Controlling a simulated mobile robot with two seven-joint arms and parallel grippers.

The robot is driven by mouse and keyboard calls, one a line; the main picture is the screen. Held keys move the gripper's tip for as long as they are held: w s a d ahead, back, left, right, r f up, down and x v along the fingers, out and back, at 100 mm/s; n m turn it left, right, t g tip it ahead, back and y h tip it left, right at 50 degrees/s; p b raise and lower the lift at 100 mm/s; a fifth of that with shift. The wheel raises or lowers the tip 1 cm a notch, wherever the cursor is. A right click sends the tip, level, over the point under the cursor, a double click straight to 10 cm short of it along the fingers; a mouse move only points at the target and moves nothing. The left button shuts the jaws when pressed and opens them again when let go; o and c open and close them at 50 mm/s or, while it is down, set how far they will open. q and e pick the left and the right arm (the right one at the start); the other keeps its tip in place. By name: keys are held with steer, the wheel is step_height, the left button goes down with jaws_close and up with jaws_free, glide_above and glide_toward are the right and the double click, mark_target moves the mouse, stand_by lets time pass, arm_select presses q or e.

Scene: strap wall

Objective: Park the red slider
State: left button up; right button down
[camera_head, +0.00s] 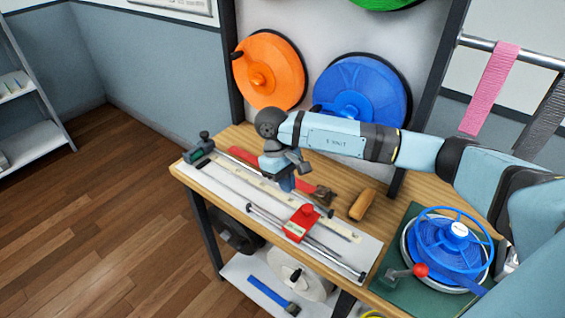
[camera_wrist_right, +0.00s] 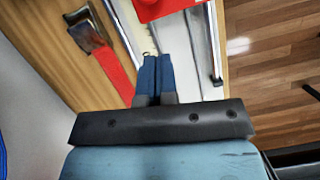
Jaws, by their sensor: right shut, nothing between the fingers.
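The red slider (camera_head: 302,222) sits on the rails (camera_head: 262,190) of the white strip on the wooden bench, toward the strip's near right part. In the right wrist view, the red slider (camera_wrist_right: 158,8) shows at the top edge, partly cut off. My right gripper (camera_head: 288,186) is above the strip, up and left of the slider in the head view. Its blue fingers (camera_wrist_right: 155,68) are together with nothing between them, and they appear apart from the slider. The exact height of the fingertips above the strip is hard to tell. My left gripper is not in view.
A red strap (camera_head: 243,155) with a dark buckle (camera_head: 323,195) lies behind the rails. A wooden block (camera_head: 362,204) is to the right. A dark green end piece (camera_head: 200,147) stands at the far left. A blue reel (camera_head: 447,246) and orange and blue wall discs are nearby.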

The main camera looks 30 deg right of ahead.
mark_target(303, 212)
steer(key=s, duration=0.2)
steer(key=s+p, duration=0.1)
steer(key=s, duration=0.1)
steer(key=shift+d+f, duration=0.4)
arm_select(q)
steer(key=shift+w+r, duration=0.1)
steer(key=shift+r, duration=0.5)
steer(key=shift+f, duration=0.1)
arm_select(e)
steer(key=shift+d+f, duration=0.1)
